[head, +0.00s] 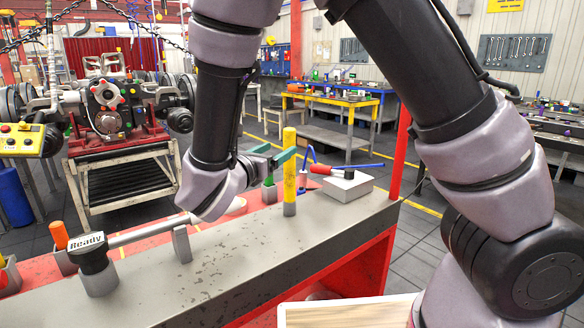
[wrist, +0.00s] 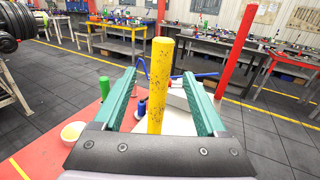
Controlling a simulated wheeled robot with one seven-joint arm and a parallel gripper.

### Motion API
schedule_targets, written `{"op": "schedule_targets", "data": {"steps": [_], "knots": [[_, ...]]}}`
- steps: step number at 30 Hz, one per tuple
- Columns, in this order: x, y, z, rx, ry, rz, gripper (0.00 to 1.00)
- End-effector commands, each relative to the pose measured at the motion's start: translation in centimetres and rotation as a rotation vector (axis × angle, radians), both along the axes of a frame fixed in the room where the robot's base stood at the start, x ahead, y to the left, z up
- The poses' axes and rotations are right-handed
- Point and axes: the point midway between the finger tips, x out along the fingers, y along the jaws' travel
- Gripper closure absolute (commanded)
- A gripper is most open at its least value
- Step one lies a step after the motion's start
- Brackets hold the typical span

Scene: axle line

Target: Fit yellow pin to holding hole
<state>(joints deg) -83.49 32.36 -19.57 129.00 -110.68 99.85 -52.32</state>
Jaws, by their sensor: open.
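My gripper (head: 283,154) has green fingers and is at the pin's upper part. In the wrist view the yellow pin (wrist: 158,85) rises between the two spread green fingers (wrist: 156,90), with gaps on both sides. The pin's lower end is hidden there.
A red post (head: 402,150) rises behind. Bare bench lies in front of the pin.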

Motion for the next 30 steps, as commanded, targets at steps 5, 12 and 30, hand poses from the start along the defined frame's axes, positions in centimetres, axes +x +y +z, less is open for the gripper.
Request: {"op": "schedule_targets", "data": {"steps": [5,12,30], "knots": [[2.5,-1.7,0.0,0.002,0.001,-0.007,0.26],[4.8,-3.0,-0.3,0.002,0.002,-0.005,0.26],[8.4,-5.1,-0.7,0.005,0.002,-0.003,0.38]]}}
